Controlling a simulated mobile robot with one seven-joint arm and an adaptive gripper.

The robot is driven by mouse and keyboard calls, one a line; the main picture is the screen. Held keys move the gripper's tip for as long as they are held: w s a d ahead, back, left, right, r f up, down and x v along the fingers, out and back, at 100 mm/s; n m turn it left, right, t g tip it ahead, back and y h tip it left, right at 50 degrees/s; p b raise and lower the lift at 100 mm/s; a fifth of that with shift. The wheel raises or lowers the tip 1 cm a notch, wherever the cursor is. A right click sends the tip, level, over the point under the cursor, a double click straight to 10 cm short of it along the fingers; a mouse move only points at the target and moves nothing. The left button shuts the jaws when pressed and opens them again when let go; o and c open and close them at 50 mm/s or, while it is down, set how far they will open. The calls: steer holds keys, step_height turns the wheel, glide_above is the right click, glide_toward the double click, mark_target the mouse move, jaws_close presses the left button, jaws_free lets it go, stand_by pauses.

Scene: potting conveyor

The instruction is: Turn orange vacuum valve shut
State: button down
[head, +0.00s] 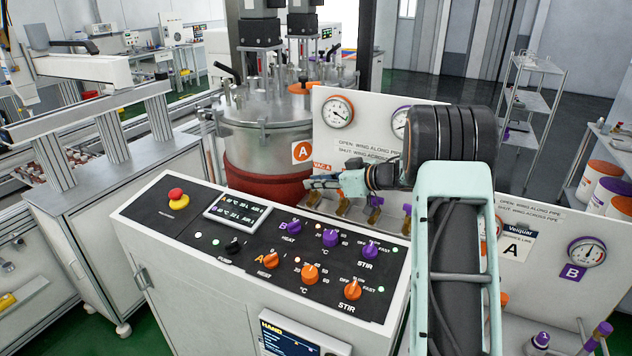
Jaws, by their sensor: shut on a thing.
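My arm reaches over the control console from the right. My gripper (314,182) is at the upright white panel (350,150), just below an orange label (322,167) that seems to read VAC A. It is shut on the orange vacuum valve's wing, which my fingers mostly hide. I cannot tell the wing's angle from here. Brass valve bodies stand in a row under the panel; one brass valve (342,207) shows just right of the gripper. A sign (368,151) on the panel reads open with wing along pipe, shut with wing across.
The console (130,212) carries orange and purple knobs, a display (236,212) and a red emergency button (176,194). A steel vessel (262,120) marked A stands behind it, left of the gripper. A pressure gauge (337,112) is above.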

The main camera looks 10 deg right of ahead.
steer(key=shift+f, duration=0.3)
steer(key=c, duration=2)
jaws_free()
steer(key=shift+o, duration=0.6)
steer(key=shift+r, duration=0.15)
steer(key=shift+r, duration=0.1)
steer(key=v, duration=1.2)
steer(key=shift+o, duration=0.3)
steer(key=shift+w+d, duration=0.1)
steer(key=shift+w, duration=0.05)
